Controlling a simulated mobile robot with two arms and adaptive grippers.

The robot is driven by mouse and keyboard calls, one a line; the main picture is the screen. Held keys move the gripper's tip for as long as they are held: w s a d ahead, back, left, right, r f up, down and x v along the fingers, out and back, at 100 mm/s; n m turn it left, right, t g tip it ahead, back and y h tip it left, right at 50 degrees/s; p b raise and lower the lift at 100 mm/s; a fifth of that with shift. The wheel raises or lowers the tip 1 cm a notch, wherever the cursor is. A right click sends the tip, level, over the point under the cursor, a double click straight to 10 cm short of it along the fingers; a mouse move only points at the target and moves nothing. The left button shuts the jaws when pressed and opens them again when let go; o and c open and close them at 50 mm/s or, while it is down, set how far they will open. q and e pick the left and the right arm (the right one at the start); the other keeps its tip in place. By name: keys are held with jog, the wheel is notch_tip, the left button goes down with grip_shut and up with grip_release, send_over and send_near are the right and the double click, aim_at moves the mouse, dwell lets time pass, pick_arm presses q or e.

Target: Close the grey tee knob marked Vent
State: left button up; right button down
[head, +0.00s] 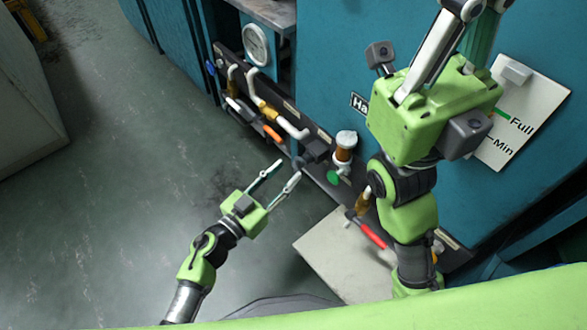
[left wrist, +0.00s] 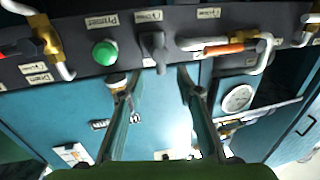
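The grey tee knob (left wrist: 154,46) is on a dark panel strip in the left wrist view, under a small label too blurred to read. In the head view, a dark grey block that looks like this knob (head: 316,150) sits just beyond my left fingertips. My left gripper (head: 280,170) is open and empty. In the left wrist view its two fingers (left wrist: 158,76) point toward the knob, one to each side below it, with no clear contact. My right gripper's green body (head: 425,115) is raised at the right; its fingers run up to the top edge, tips unclear.
A green button (left wrist: 104,53) and an orange-handled valve (left wrist: 230,49) flank the knob. A gauge (head: 256,45) and a Full/Min plate (head: 525,115) are on the blue cabinet. Floor at left is clear.

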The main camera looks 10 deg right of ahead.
aim_at(295, 164)
pick_arm(q)
jog(key=shift+b+x, duration=0.6)
jog(key=shift+x, duration=1.5)
